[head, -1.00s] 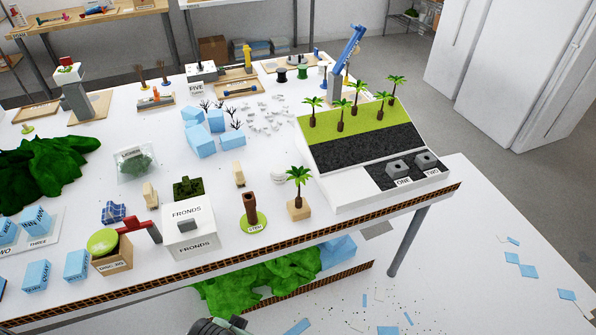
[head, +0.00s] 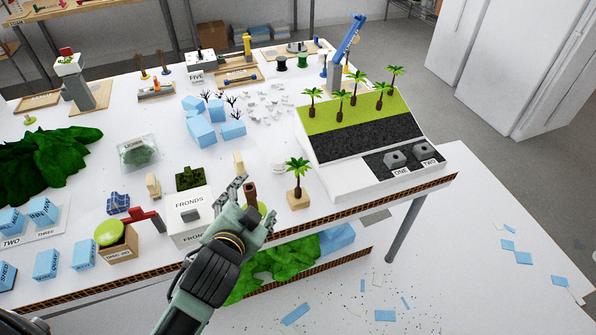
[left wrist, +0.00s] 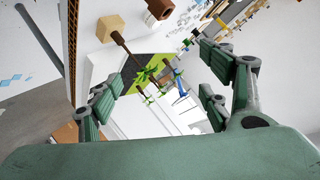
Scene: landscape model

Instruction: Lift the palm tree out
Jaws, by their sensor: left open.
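A small palm tree (head: 297,171) with green fronds and a thin brown trunk stands upright in a tan wooden block (head: 298,199) near the table's front edge. In the left wrist view the palm tree (left wrist: 131,54) leans across the middle, its block (left wrist: 109,28) at the top left. My left gripper (head: 257,197) is open and empty, to the left of the palm tree and apart from it. It partly hides a brown stem (head: 250,190) on a green base. In the left wrist view the open fingers (left wrist: 162,78) stand either side of the fronds. My right gripper is not in view.
A white box marked FRONDS (head: 186,203) stands left of my left gripper. A sloped model (head: 360,143) with several palms on a green strip stands to the right, behind the palm tree. Pale blue blocks (head: 200,132) lie farther back. White table shows around the wooden block.

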